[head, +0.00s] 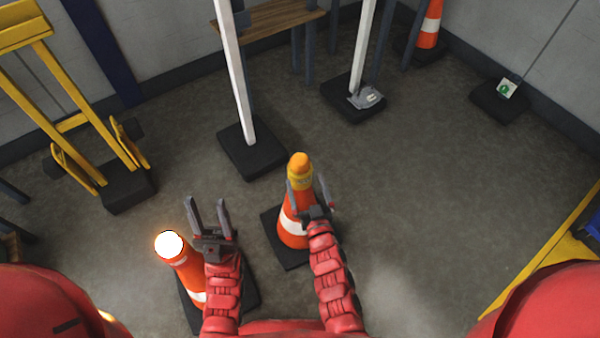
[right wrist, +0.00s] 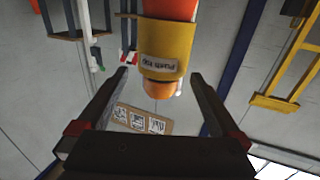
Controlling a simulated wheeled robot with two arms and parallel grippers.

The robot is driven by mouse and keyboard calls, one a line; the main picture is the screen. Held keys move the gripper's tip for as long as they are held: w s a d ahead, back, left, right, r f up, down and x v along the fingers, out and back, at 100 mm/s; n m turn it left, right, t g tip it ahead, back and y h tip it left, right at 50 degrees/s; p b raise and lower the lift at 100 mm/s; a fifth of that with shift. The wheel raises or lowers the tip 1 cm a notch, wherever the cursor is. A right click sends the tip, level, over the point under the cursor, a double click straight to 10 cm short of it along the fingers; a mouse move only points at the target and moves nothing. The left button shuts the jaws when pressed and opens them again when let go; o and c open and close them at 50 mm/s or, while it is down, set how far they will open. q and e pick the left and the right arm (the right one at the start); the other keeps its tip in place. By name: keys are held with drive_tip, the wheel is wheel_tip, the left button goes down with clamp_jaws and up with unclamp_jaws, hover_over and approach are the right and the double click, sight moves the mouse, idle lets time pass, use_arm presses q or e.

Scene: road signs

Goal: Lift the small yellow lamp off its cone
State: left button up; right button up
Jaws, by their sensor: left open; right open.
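The small yellow lamp (head: 300,172) with its amber top sits on an orange and white cone (head: 290,232) in the middle of the floor. My right gripper (head: 308,182) is open, with its fingers on either side of the lamp in the head view. In the right wrist view the lamp (right wrist: 168,45), upside down and bearing a white label, shows between the open fingers (right wrist: 160,75). Gaps show on both sides of it; I cannot tell its exact depth. My left gripper (head: 205,200) is open and empty, beside another cone (head: 183,268).
The left cone carries a brightly glowing lamp (head: 168,244). White posts on black bases (head: 252,148) stand behind, one base holding a grey item (head: 366,97). A yellow frame (head: 75,122) stands at left, a yellow edge (head: 540,250) at right.

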sight(304, 179)
drive_tip(key=x, duration=0.4)
drive_tip(key=shift+w+a+b, duration=0.1)
drive_tip(key=shift+w+b, duration=0.1)
drive_tip(key=shift+b, duration=0.15)
drive_tip(key=b+x, duration=0.1)
drive_tip(key=x, duration=0.4)
drive_tip(key=shift+a+r+b, duration=0.2)
drive_tip(key=shift+b, duration=0.15)
drive_tip(key=shift+r, duration=0.1)
drive_tip(key=c, duration=1.4)
drive_tip(key=shift+r+p, duration=0.45)
drive_tip(key=shift+r, duration=0.05)
drive_tip(key=r+p, duration=0.2)
drive_tip(key=r, duration=0.1)
drive_tip(key=shift+s+d, duration=0.15)
drive_tip(key=shift+s, duration=0.2)
drive_tip(key=p+v, duration=0.1)
drive_tip(key=v, duration=0.4)
drive_tip(key=d+p+v, duration=0.1)
drive_tip(key=v, duration=0.4)
drive_tip(key=r+p+v, duration=0.1)
drive_tip(key=v, duration=0.4)
drive_tip(key=shift+w+d, duration=0.1)
drive_tip(key=shift+d, duration=0.15)
drive_tip(key=shift+r, duration=0.1)
